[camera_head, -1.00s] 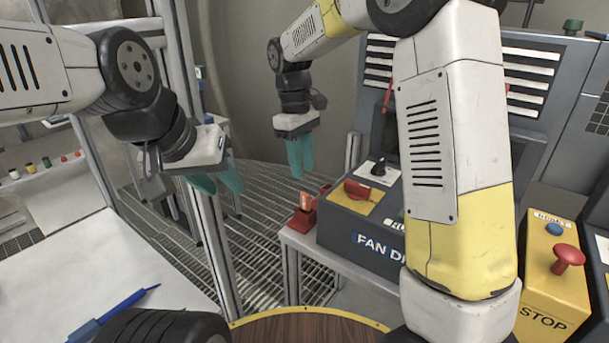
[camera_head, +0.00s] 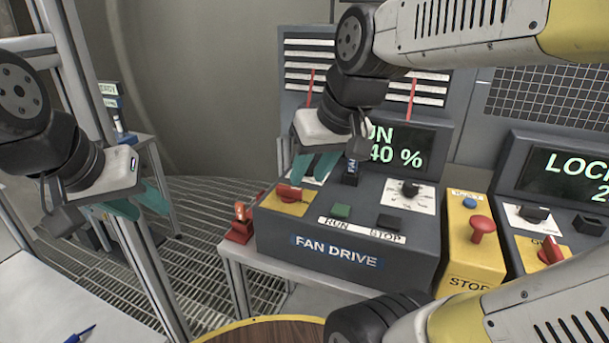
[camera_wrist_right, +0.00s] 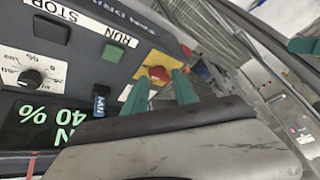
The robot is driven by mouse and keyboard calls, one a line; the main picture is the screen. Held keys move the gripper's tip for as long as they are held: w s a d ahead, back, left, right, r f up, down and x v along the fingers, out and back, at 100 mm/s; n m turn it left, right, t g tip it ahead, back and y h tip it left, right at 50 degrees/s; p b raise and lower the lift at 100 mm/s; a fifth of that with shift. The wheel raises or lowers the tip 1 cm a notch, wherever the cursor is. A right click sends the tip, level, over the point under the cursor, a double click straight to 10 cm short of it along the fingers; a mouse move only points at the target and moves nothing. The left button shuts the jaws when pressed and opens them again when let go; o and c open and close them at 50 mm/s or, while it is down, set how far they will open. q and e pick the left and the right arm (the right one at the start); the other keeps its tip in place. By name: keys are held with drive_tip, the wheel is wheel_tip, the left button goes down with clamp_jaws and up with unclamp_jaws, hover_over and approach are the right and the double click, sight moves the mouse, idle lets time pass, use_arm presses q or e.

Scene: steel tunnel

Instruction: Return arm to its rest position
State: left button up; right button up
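My right gripper (camera_head: 312,172) is in front of the upper left part of the fan drive console (camera_head: 336,261), with its teal fingers pointing down. In the right wrist view my right gripper (camera_wrist_right: 160,88) has its fingers apart and nothing between them. A red rotary switch on a yellow plate (camera_wrist_right: 158,74) shows behind the gap. My left gripper (camera_head: 130,206) hangs at the left over the grated floor, clear of the console. Its fingers look apart and empty.
The console screen (camera_head: 408,150) reads 40 %, partly hidden by my right wrist. A red padlock-like item (camera_head: 240,222) stands left of the console. A yellow stop box (camera_head: 474,245) with a red button stands to its right. A metal post (camera_head: 78,70) is near my left arm.

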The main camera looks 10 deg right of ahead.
drive_tip(key=shift+s+d+f+m+t, duration=0.15)
drive_tip(key=shift+s+f+m, duration=0.1)
drive_tip(key=shift+s, duration=0.2)
drive_tip(key=shift+s+d+f+m+t, duration=0.1)
drive_tip(key=shift+s+d+m+t, duration=0.1)
drive_tip(key=shift+s, duration=0.25)
drive_tip(key=shift+s+d+f+m+t, duration=0.15)
drive_tip(key=shift+s+f+m, duration=0.1)
drive_tip(key=shift+s, duration=0.2)
